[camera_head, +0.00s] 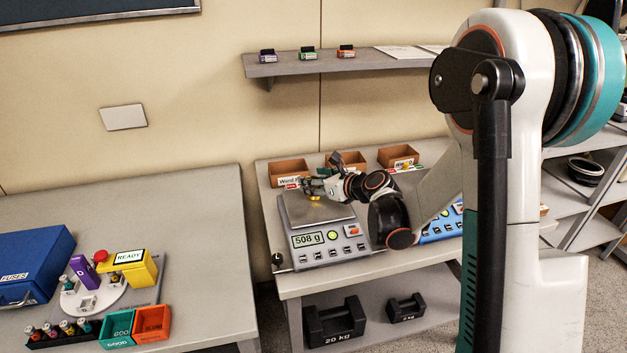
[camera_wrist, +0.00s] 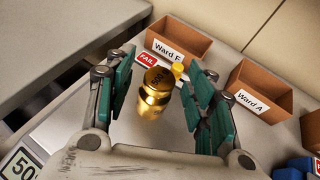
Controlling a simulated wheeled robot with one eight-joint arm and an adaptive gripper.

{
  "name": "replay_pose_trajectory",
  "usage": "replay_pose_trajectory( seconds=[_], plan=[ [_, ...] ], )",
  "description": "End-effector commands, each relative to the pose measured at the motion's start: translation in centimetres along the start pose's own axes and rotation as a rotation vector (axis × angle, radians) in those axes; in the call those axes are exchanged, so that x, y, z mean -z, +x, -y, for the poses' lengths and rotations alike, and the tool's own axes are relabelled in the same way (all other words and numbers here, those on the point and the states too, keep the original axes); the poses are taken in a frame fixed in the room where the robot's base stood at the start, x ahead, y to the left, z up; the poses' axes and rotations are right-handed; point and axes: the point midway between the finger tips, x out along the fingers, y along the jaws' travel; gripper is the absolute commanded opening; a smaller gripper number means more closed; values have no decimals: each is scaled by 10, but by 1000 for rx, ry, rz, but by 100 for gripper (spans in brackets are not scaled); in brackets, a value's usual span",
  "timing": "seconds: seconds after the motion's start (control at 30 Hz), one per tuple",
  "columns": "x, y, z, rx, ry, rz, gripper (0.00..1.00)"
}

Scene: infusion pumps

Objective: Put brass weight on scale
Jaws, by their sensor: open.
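The brass weight (camera_wrist: 155,92), a gold cylinder with a knob and "500" on its top, stands upright on the grey plate of the scale (camera_head: 325,241). In the head view only a small gold patch of the weight (camera_head: 315,200) shows below my gripper (camera_head: 314,190). The scale's display reads 508 g. In the wrist view my gripper (camera_wrist: 160,68) is open, with its teal-padded fingers on either side of the weight and a gap visible on both sides. My arm hides part of the scale's right side in the head view.
A Ward F bin (camera_wrist: 178,42) with a red FAIL label and a Ward A bin (camera_wrist: 260,88) stand close behind the scale. A small yellow object (camera_wrist: 178,68) shows just beyond the weight. Black weights (camera_head: 335,321) sit on the lower shelf. A shelf (camera_head: 340,63) hangs above.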

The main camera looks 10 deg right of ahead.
Motion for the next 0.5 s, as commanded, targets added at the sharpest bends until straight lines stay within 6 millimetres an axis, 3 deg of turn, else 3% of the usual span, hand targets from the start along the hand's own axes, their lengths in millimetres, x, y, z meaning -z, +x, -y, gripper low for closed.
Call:
replay_pose_trajectory(
  seconds=[0.3, 0.5],
  plan=[
    [-2, -67, 1, 3, 2, 0, 50],
    [-1, -97, 0, 2, 1, 0, 50]
  ],
)
